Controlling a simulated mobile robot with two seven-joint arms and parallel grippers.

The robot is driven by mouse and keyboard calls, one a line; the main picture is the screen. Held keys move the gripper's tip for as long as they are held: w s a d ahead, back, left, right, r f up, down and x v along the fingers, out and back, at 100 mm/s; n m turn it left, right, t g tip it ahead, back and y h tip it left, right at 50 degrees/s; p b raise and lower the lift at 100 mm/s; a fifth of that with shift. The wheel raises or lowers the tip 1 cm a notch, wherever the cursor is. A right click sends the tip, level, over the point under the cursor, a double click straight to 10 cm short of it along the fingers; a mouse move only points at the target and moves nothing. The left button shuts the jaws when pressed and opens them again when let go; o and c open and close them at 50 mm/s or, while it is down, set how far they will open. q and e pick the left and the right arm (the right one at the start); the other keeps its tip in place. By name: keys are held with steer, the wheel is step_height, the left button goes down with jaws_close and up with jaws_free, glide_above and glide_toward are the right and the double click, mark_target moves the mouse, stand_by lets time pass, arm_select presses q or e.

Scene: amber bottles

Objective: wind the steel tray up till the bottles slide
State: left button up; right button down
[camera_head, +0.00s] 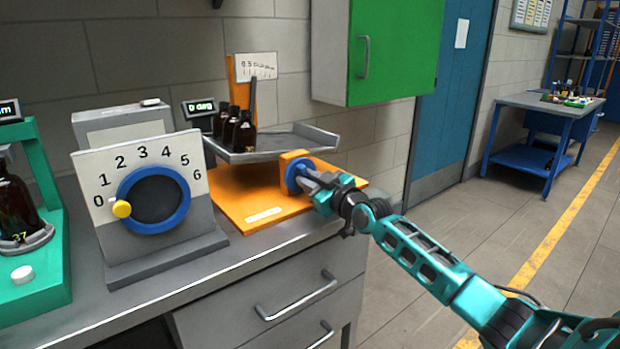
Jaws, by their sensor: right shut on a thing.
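The steel tray (285,141) sits above an orange base (250,195) on the bench. Several amber bottles (244,132) stand upright in a group at its left end, beside an orange upright with a scale card (256,67). A small display (199,107) left of the bottles seems to read 0 deg. My right gripper (308,181) is shut on a blue hand wheel (294,175) on an orange block at the base's right side. The fingers partly hide the wheel. My left gripper is not in view.
A dial box (150,200) numbered 0 to 6, with a yellow knob near 0, stands left of the tray. A green stand (40,230) with an amber bottle is at far left. A green cabinet (375,50) hangs above right.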

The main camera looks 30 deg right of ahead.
steer(key=m, duration=0.4)
steer(key=shift+m+p, duration=0.3)
stand_by(0.3)
steer(key=c, duration=1)
jaws_free()
steer(key=shift+c, duration=0.2)
steer(key=s+d+p, duration=0.1)
steer(key=s+p, duration=0.1)
steer(key=s, duration=1.1)
